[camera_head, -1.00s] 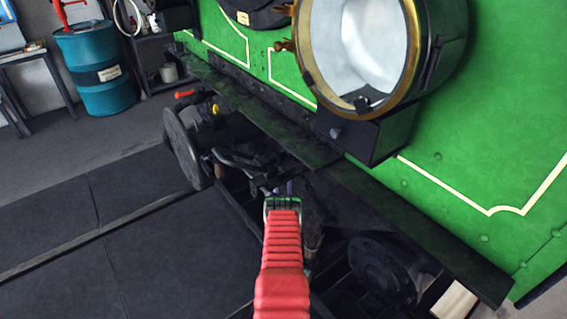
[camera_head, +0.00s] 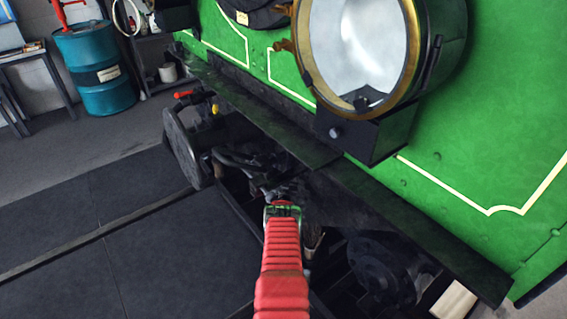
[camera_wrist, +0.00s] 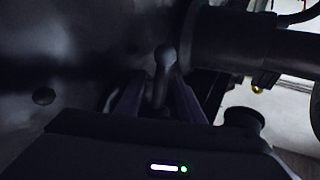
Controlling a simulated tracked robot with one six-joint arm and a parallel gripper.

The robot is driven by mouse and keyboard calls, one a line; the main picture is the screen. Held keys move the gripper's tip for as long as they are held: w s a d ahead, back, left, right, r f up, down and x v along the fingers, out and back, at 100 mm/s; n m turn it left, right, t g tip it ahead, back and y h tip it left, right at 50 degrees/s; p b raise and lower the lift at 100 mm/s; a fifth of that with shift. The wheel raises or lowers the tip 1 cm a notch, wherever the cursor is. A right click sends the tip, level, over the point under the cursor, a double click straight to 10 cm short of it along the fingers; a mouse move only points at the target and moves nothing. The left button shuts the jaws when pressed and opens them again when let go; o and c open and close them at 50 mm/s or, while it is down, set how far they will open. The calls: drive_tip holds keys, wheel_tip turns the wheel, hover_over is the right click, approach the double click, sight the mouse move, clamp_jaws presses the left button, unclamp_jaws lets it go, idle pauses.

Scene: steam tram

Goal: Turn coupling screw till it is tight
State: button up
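The coupling screw's dark handle (camera_wrist: 165,62) shows in the wrist view as a short bar with a rounded ball end. It stands between the two purplish fingers of my gripper (camera_wrist: 160,95). The picture is too dark to tell whether the fingers touch the bar or leave a gap. In the head view my gripper (camera_head: 283,208) is at the end of my red arm, low in front of the tram's buffer beam. The dark coupling parts (camera_head: 245,165) lie just beyond it, and my arm and shadow hide much of the screw.
Round buffers stand left (camera_head: 183,148) and right (camera_head: 380,272) of the coupling. A dark beam (camera_head: 400,220) and a large lamp (camera_head: 360,50) on the green tram front (camera_head: 500,120) overhang it. A blue drum (camera_head: 97,70) stands at back left. Dark floor at left is clear.

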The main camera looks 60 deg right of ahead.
clamp_jaws()
idle(0.3)
drive_tip(key=shift+s, duration=0.1)
